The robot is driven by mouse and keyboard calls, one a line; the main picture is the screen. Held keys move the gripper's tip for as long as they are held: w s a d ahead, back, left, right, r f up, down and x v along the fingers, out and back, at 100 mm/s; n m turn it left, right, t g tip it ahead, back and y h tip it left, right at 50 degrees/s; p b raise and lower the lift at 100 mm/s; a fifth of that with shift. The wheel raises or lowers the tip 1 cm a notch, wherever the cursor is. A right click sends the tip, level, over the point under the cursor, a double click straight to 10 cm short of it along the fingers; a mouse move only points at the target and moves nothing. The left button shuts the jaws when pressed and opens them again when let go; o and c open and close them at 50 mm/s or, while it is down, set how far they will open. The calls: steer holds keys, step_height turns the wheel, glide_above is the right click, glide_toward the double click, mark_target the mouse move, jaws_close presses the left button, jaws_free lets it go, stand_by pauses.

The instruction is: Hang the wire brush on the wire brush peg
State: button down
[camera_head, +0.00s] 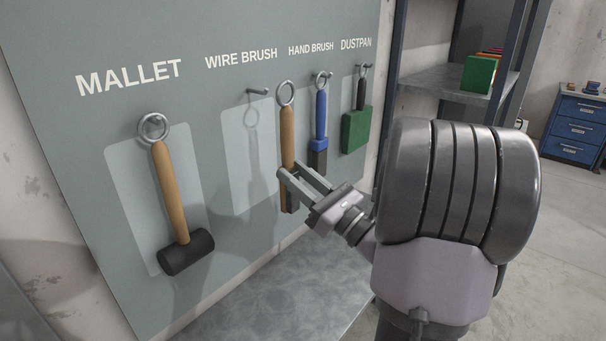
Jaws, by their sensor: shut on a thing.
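My gripper (291,174) is shut on the wire brush (287,135), which has a tan wooden handle and a metal ring (286,93) at its top. The brush is held upright, ring up, in front of the grey board. Its lower end shows dark below the gripper, partly hidden by the fingers. The wire brush peg (258,92) sticks out under the WIRE BRUSH label, to the left of the ring. The ring and the peg appear apart, at about the same height in the picture. A pale outline (238,165) marks the board below the peg.
A mallet (168,185) hangs to the left. A blue-handled hand brush (321,115) and a green dustpan (357,130) hang close on the right. A metal shelf (440,86) and a blue drawer cabinet (577,130) stand beyond.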

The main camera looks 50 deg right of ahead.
steer(key=shift+w+a+f+p, duration=0.1)
steer(key=shift+w+f+p, duration=0.15)
steer(key=shift+w, duration=1.05)
steer(key=shift+w+a+f+p, duration=0.1)
steer(key=shift+w+f+p, duration=0.2)
steer(key=shift+w, duration=1.05)
steer(key=shift+w+a+f+p, duration=0.1)
steer(key=shift+w+f+p, duration=0.15)
steer(key=shift+w, duration=1.05)
steer(key=c, duration=1)
jaws_free()
steer(key=shift+o, duration=0.2)
